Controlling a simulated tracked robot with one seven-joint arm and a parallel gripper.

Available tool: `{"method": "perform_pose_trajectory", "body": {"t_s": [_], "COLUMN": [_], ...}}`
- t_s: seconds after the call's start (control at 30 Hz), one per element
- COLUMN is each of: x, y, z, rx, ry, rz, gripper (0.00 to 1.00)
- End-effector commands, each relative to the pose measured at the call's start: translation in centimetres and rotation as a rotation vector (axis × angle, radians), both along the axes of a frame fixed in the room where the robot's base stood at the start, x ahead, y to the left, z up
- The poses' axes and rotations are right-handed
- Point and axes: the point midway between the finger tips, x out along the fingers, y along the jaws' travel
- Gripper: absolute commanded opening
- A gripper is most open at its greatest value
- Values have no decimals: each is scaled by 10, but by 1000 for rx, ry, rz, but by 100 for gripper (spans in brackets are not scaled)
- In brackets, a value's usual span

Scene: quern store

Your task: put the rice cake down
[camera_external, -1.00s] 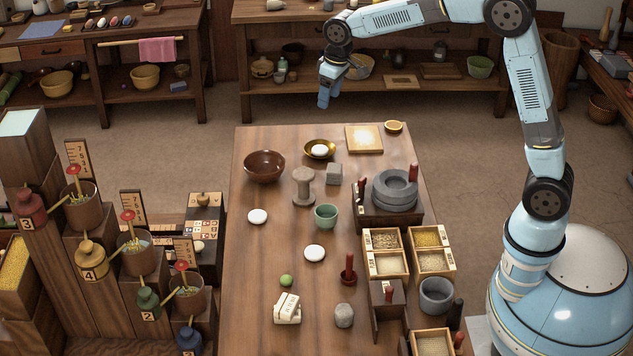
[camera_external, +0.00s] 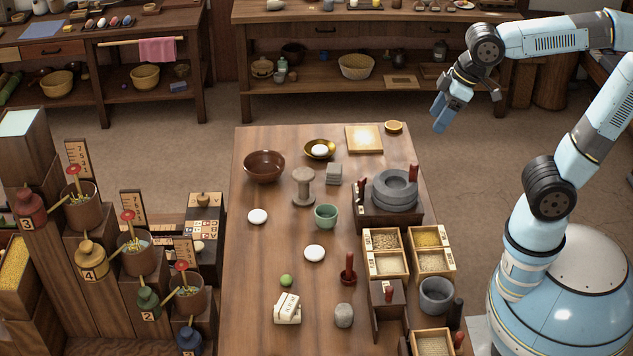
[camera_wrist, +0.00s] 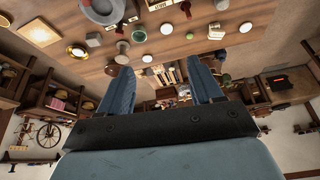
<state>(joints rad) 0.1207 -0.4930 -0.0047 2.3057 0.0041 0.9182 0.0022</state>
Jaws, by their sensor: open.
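One rice cake (camera_external: 319,150) sits in a brass dish (camera_external: 332,155) near the table's far end. Another rice cake (camera_external: 257,216) lies on the bare wood at the left, and a third rice cake (camera_external: 315,253) lies near the middle. I cannot tell which one the task means. My gripper (camera_external: 440,118) is open and empty, in the air beyond the table's far right corner. In the wrist view its two fingers (camera_wrist: 162,82) stand apart with nothing between them.
The wooden table (camera_external: 245,290) also bears a brown bowl (camera_external: 264,166), a green cup (camera_external: 326,217), a wooden spool (camera_external: 303,188), a square board (camera_external: 364,139) and a stone quern (camera_external: 395,190). Grain boxes line its right side. Stepped stands with pots are at the left.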

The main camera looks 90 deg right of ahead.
Motion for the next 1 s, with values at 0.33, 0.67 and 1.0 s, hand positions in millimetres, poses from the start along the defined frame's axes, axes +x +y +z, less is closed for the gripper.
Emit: {"method": "perform_pose_trajectory", "body": {"t_s": [0.33, 0.67, 1.0], "x": [-79, -90, -90], "y": [36, 40, 40], "z": [-24, -31, -30], "rx": [-11, -12, -12], "ry": [-72, -80, -80], "rz": [112, 129, 127], "gripper": [65, 65, 65]}}
